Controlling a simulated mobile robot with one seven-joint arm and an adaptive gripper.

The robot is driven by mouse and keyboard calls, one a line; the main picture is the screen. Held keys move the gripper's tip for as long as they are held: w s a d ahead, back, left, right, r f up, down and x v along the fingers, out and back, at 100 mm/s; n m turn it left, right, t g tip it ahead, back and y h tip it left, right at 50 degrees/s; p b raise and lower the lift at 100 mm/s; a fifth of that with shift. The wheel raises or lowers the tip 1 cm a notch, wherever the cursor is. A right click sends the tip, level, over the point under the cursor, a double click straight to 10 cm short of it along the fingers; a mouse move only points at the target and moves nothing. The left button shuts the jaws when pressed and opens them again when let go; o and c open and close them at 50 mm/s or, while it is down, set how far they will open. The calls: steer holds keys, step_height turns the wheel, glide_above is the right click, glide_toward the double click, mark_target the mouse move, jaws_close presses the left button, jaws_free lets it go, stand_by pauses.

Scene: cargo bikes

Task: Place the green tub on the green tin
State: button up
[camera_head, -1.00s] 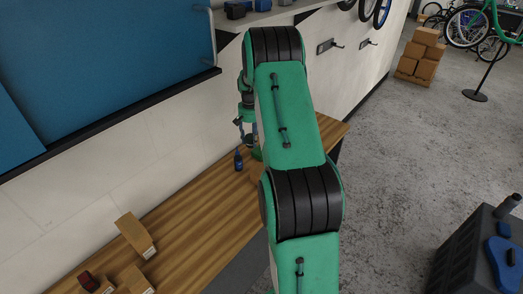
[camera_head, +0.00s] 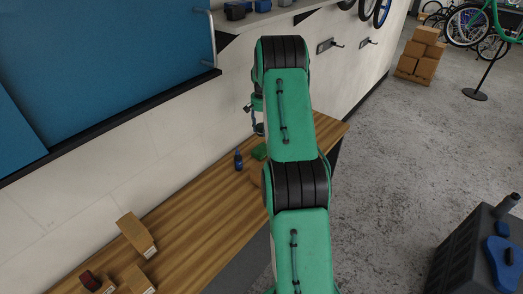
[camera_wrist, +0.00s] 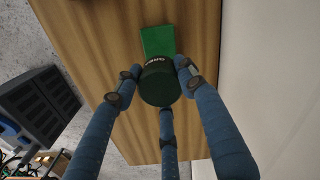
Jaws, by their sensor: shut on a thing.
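The green tub (camera_wrist: 159,90), dark green with a lettered band, is held among the blue fingers of my gripper (camera_wrist: 158,80) in the wrist view. My gripper is shut on it. The green tin (camera_wrist: 158,41), a brighter green box shape, lies on the wooden bench just past the tub in that view; the tub covers its near edge. The tub cannot be made out there, and the gap to the tin is unclear.
Cardboard boxes (camera_head: 136,232) lie at the bench's near left. The wall is close behind the bench. A grey cabinet (camera_head: 466,258) stands at right.

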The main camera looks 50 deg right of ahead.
stand_by(0.3)
glide_above(261, 149)
steer(key=shift+s+d+f, duration=0.1)
steer(key=shift+f, duration=3)
steer(key=shift+f, duration=1.85)
steer(key=shift+f, duration=0.1)
steer(key=o, duration=1.2)
steer(key=shift+f, duration=0.1)
steer(key=shift+o, duration=0.2)
step_height(261, 149, up, 12)
steer(key=shift+r, duration=0.2)
